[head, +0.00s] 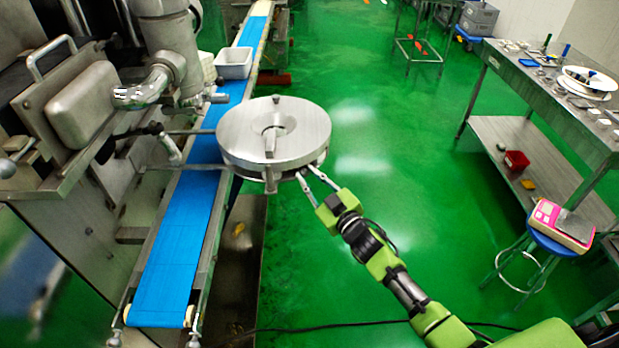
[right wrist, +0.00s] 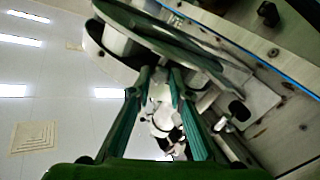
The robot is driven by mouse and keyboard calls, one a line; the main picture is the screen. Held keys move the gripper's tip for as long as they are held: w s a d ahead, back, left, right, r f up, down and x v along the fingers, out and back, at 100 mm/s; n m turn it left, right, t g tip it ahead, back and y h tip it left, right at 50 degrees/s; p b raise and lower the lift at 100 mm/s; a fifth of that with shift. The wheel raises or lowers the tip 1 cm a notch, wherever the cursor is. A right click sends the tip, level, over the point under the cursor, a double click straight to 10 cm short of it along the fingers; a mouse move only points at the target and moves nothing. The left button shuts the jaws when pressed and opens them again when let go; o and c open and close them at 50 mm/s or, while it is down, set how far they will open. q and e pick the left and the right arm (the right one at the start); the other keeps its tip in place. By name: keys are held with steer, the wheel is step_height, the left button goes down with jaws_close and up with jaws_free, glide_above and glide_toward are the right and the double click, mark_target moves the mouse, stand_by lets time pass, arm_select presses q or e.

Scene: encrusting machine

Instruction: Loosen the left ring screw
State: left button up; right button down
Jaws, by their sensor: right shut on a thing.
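The round metal ring unit (head: 235,145) of the encrusting machine sits above the blue conveyor, with a hole and a small bar at its centre. A metal knob (head: 270,180) hangs at its front edge. My right gripper (head: 309,176) reaches up from the lower right, its fingertips at the underside of the ring's right front edge. In the right wrist view, my gripper (right wrist: 163,72) is shut on a small pale part just under the disc, which looks like a ring screw; the fingers partly hide it. I cannot tell whether it is the left one. My left gripper is out of view.
The machine body (head: 85,105) with pipes and handles stands at the left. The blue conveyor belt (head: 180,245) runs beneath, with a white bin (head: 234,64) on it. A steel worktable (head: 545,85) and a blue stool (head: 555,243) with a pink scale stand right. Green floor between is clear.

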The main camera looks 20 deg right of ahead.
steer(key=n+b, duration=0.1)
steer(key=n, duration=0.4)
steer(key=shift+f, duration=0.1)
steer(key=n+b, duration=0.1)
steer(key=n, duration=0.3)
steer(key=shift+n, duration=0.3)
steer(key=n+b, duration=0.1)
steer(key=n, duration=0.3)
steer(key=shift+f+n, duration=0.1)
steer(key=shift+n, duration=0.2)
steer(key=n+b, duration=0.1)
steer(key=n, duration=0.8)
steer(key=shift+b, duration=0.35)
steer(key=n, duration=0.3)
steer(key=shift+n, duration=0.3)
steer(key=n, duration=0.4)
steer(key=shift+p, duration=0.35)
steer(key=shift+d+f+n+p, duration=0.1)
steer(key=shift+n+p, duration=0.3)
steer(key=shift+n, duration=1.7)
